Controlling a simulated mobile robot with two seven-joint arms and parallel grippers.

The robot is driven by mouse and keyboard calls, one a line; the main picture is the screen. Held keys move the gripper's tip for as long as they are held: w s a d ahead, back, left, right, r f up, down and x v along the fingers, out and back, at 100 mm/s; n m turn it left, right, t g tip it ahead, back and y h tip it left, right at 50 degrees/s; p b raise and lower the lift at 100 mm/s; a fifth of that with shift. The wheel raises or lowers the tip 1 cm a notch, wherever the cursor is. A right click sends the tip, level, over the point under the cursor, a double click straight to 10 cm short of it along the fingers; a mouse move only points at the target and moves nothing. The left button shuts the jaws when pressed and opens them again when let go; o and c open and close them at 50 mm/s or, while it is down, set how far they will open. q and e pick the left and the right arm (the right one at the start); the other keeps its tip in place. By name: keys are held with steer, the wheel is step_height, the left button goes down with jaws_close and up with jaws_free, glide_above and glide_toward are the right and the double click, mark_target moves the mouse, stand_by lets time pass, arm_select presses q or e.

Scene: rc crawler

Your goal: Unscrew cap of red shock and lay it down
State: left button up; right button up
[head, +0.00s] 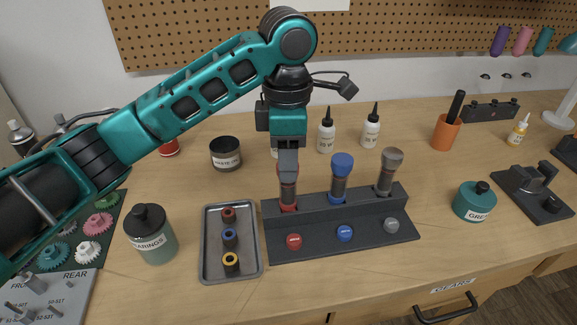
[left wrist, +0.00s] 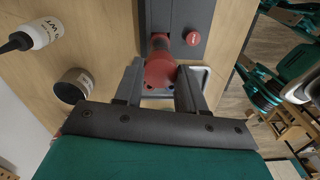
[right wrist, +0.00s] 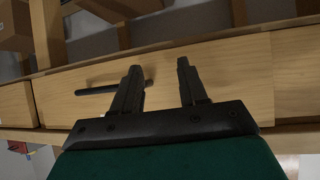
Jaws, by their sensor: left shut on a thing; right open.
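The red shock (head: 288,196) stands upright in the left place of a dark stand (head: 340,232). My left gripper (head: 288,165) comes down on it from above and is shut on its red cap (left wrist: 160,70), which lies between the fingers in the left wrist view. In the head view the fingers hide most of the cap. I cannot tell whether the cap is loose from the shock. My right gripper (right wrist: 160,80) is open and empty, before a wooden drawer front in the right wrist view.
A blue shock (head: 340,178) and a grey shock (head: 388,172) stand to the right in the same stand. A grey tray (head: 210,268) with several small rings lies to its left. The bearings jar (head: 152,236) is left of the tray. Bench in front of the stand is clear.

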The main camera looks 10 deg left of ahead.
arm_select(q)
steer(key=o, duration=1.1)
steer(key=shift+o, duration=0.2)
steer(key=shift+r, duration=2.5)
steer(key=shift+c, duration=0.4)
